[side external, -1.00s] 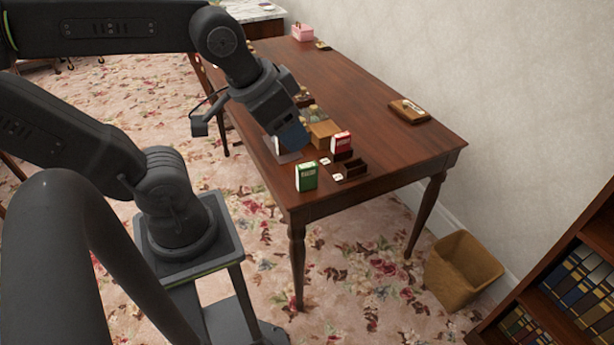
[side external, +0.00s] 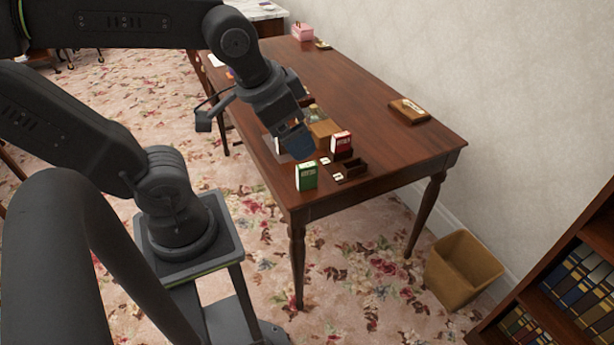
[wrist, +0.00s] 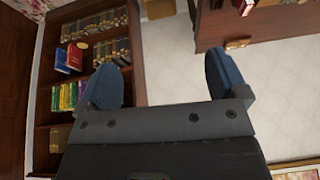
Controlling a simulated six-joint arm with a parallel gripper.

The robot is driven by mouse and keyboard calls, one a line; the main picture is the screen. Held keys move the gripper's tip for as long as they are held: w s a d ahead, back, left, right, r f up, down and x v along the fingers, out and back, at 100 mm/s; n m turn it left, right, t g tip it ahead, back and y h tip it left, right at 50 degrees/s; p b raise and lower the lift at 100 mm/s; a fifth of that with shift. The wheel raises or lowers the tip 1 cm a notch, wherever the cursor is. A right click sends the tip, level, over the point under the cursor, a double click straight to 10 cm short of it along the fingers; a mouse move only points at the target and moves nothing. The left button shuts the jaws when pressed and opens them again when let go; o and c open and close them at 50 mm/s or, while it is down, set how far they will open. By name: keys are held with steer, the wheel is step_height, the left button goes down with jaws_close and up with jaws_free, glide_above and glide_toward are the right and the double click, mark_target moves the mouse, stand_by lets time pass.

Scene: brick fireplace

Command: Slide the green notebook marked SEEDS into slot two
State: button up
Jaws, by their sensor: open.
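The green notebook (side external: 306,176) stands upright near the table's front left corner in the side view, with pale lettering too small to read. Just right of it is a dark slotted holder (side external: 353,168) with small white labels beside it. A red notebook (side external: 341,142) stands upright at the holder's back end. My gripper (side external: 300,147) is above the table, up and slightly left of the green notebook, apart from it. In the wrist view my gripper (wrist: 164,78) shows two blue fingers spread wide with nothing between them. I cannot make out the green notebook there.
A tan box (side external: 325,132) stands behind my gripper, with glass jars partly hidden. A wooden box (side external: 409,111) lies at the table's right edge, and a pink box (side external: 302,31) at the far end. The right middle of the table (side external: 365,95) is clear. A wastebasket (side external: 463,270) stands on the floor.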

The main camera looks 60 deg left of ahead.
steer(key=w+a+f+m+g+y, duration=0.35)
steer(key=f+g, duration=0.25)
steer(key=f, duration=0.2)
steer(key=m+g+y, duration=0.2)
steer(key=m+y, duration=0.6)
steer(key=y, duration=0.2)
glide_toward(309, 176)
steer(key=s+d+r, duration=0.2)
steer(key=s+r, duration=0.3)
steer(key=r, duration=0.1)
step_height(309, 176, down, 9)
steer(key=w+m+t+y, duration=0.2)
steer(key=m+t+y, duration=0.25)
steer(key=m, duration=0.25)
steer(key=a, duration=0.8)
steer(key=shift+w+a+f, duration=0.1)
steer(key=shift+w+a, duration=0.25)
steer(key=shift+a, duration=1.3)
steer(key=shift+w+a, duration=0.2)
steer(key=shift+a, duration=1.3)
steer(key=c, duration=1)
